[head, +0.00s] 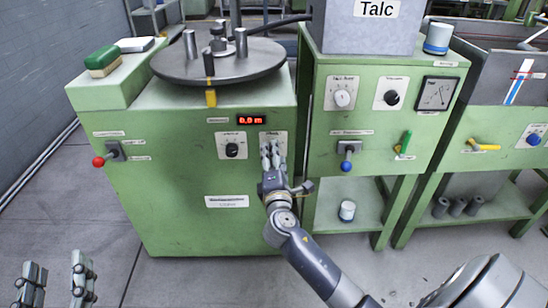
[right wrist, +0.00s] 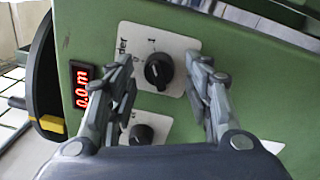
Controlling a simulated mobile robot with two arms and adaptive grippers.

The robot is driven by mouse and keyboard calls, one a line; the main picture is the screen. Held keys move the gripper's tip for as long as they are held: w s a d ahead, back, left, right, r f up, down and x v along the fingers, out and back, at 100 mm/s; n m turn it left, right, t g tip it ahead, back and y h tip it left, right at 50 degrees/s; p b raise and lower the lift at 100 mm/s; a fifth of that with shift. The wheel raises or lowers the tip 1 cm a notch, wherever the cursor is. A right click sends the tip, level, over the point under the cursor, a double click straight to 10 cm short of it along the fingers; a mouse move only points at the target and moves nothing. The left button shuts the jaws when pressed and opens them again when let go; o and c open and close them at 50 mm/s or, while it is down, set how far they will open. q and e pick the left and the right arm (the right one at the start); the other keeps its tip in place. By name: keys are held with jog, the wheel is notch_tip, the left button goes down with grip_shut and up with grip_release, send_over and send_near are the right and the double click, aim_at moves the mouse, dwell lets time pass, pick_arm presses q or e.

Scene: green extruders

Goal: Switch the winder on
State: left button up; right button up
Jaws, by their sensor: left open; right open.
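The winder is a green cabinet (head: 185,215) with a dark round turntable (head: 225,70) on top. Its red display (head: 251,120) reads 0.0 m. In the right wrist view the black winder switch knob (right wrist: 158,70) sits on a white plate marked 0 and 1. I cannot surely tell which mark it points to. My right gripper (head: 270,148) is at this plate and hides the knob in the head view. Its open fingers (right wrist: 167,74) stand either side of the knob; contact is unclear. My left gripper (head: 56,280) is open and empty at the bottom left.
A second knob (head: 232,150) is just left of the winder switch. A red-ended lever (head: 112,155) sticks out on the cabinet's left. The Talc machine (head: 325,120) stands close on the right. Floor (head: 90,215) at the left is clear.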

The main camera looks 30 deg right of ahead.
jog(key=v, duration=1.2)
jog(key=shift+a, duration=0.15)
